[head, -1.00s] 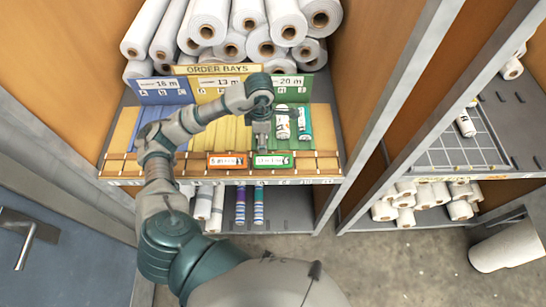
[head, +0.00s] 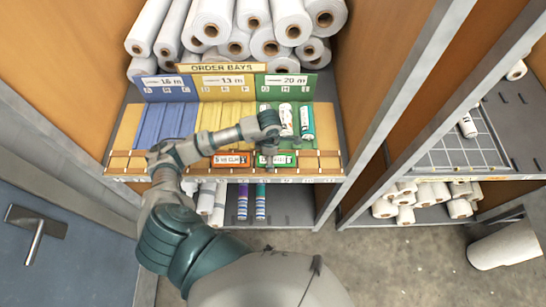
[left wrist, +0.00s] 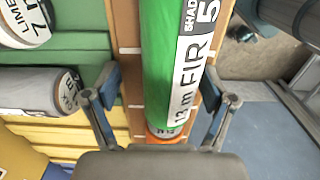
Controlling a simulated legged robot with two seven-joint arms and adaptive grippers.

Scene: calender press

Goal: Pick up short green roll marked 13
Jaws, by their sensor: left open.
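The short green roll (left wrist: 165,75) has a white label reading "13 m FIR" and "SHADE 5". It lies in the wooden front rack and also shows in the head view (head: 286,160). My left gripper (left wrist: 160,85) is open, with one finger on each side of the green roll in the left wrist view. In the head view the gripper (head: 268,160) is over the left end of this roll and hides part of it. Whether the fingers touch the roll cannot be told. My right gripper is not in view.
An orange roll (head: 231,160) lies end to end with it on the left. Behind are the blue, yellow and green order bays; white-labelled rolls (head: 286,119) and (head: 307,122) lie in the green bay. A grey roll end (left wrist: 68,92) is near the left finger.

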